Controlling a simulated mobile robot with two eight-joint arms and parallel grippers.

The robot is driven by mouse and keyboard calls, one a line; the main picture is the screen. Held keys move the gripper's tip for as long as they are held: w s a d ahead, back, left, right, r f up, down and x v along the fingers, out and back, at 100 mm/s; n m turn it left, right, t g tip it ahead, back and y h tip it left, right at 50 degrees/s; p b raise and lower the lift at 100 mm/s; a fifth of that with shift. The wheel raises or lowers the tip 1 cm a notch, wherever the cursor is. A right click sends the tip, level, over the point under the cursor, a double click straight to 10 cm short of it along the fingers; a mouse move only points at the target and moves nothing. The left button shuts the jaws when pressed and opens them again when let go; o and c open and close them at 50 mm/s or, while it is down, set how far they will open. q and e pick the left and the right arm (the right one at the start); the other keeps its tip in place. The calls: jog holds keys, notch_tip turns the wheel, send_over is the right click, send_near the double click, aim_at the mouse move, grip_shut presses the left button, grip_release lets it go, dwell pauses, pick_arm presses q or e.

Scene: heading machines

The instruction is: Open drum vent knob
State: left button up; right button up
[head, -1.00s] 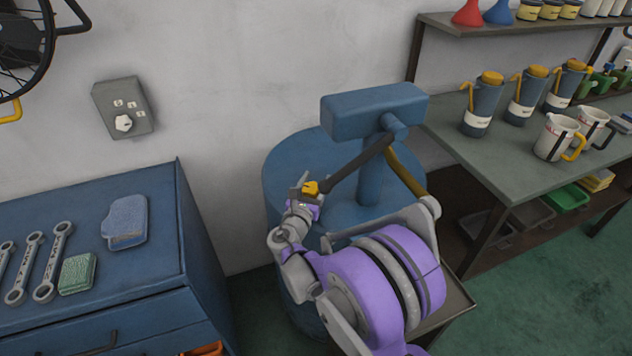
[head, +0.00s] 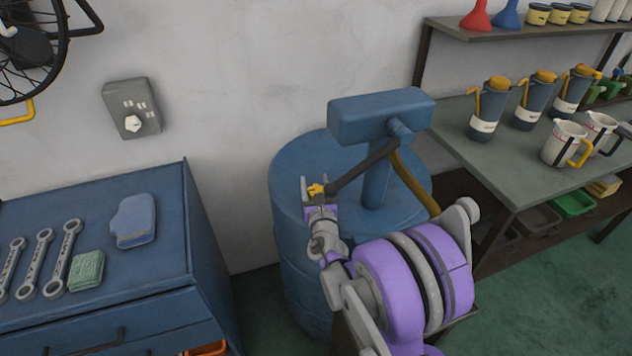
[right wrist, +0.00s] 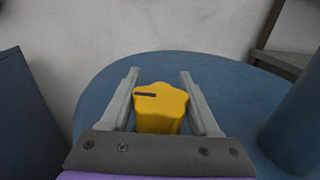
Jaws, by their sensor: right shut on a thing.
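The yellow lobed vent knob (head: 316,190) sits on top of the blue drum (head: 296,172), near its left side, beside the pump's dark arm. My right gripper (head: 315,187) reaches in from the front, with one finger on each side of the knob. In the right wrist view the knob (right wrist: 160,105) is between the two grey fingers (right wrist: 159,76) and shut in by them. A dark slot mark on its top points left. The drum top (right wrist: 110,85) spreads around it. My left gripper is out of view.
A blue pump (head: 380,118) stands on the drum, with a dark arm and a yellow hose close to the gripper. A blue cabinet (head: 165,265) with wrenches is at left. A shelf table (head: 500,165) with jugs is at right.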

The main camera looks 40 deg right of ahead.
dwell(0.4)
jog(key=o, duration=1.4)
jog(key=v, duration=1.1)
jog(key=shift+d+b, duration=0.1)
jog(key=shift+b, duration=0.3)
